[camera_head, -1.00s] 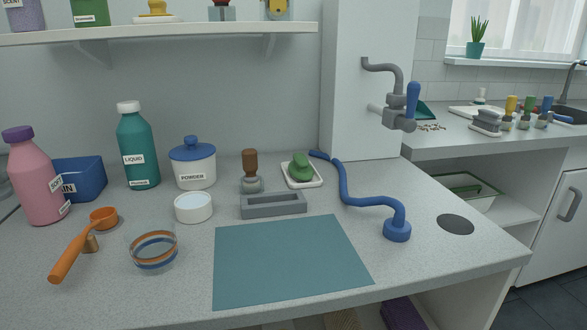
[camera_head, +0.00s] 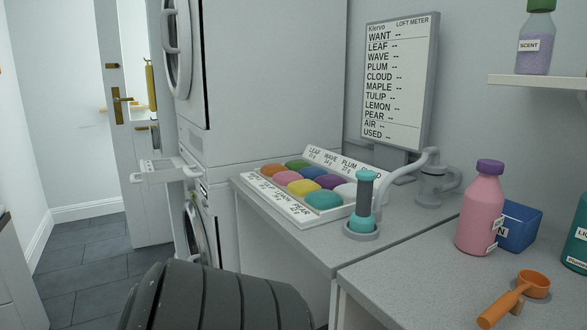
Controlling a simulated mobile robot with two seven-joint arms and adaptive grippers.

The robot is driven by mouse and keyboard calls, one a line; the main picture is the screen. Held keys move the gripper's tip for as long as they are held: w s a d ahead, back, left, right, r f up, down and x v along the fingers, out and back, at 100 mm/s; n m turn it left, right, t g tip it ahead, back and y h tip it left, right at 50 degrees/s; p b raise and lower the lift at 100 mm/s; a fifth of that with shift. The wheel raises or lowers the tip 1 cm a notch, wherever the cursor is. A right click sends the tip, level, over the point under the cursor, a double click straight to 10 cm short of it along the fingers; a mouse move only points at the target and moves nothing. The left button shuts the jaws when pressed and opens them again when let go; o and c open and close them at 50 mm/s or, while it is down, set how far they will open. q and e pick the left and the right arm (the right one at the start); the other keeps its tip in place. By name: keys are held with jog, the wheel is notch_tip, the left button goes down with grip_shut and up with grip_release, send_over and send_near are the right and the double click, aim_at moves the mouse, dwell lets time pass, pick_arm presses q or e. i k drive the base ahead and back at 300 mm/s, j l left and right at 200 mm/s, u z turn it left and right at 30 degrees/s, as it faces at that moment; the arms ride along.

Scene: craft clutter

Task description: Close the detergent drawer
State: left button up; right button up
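What looks like the detergent drawer (camera_head: 165,171) is a pale grey tray sticking out to the left of the stacked white machines in the head view. It stands out well clear of the front, so it appears open. It is seen from the side and its inside is hard to make out. Neither of my grippers is in view.
The upper machine (camera_head: 265,80) fills the wall behind the counter. A tray of coloured fibre (camera_head: 300,213), a teal-and-grey stand (camera_head: 362,232) and a pink bottle (camera_head: 481,212) stand on the counters. Open tiled floor (camera_head: 90,248) lies at left before a door (camera_head: 138,120).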

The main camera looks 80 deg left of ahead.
aim_at(170, 170)
jog(key=j+u, duration=0.15)
jog(key=u, duration=1.3)
jog(key=i+j+u, duration=0.1)
jog(key=j+u, duration=0.3)
jog(key=i+j+u, duration=0.1)
jog(key=j+u, duration=0.15)
jog(key=u, duration=0.15)
jog(key=i+j+u, duration=0.2)
jog(key=u, duration=0.2)
jog(key=i+j+u, duration=0.1)
jog(key=i+j, duration=0.3)
jog(key=i+j+u, duration=0.15)
jog(key=i+j, duration=0.2)
jog(key=i+j+u, duration=0.1)
jog(key=i+j, duration=0.2)
jog(key=i, duration=0.3)
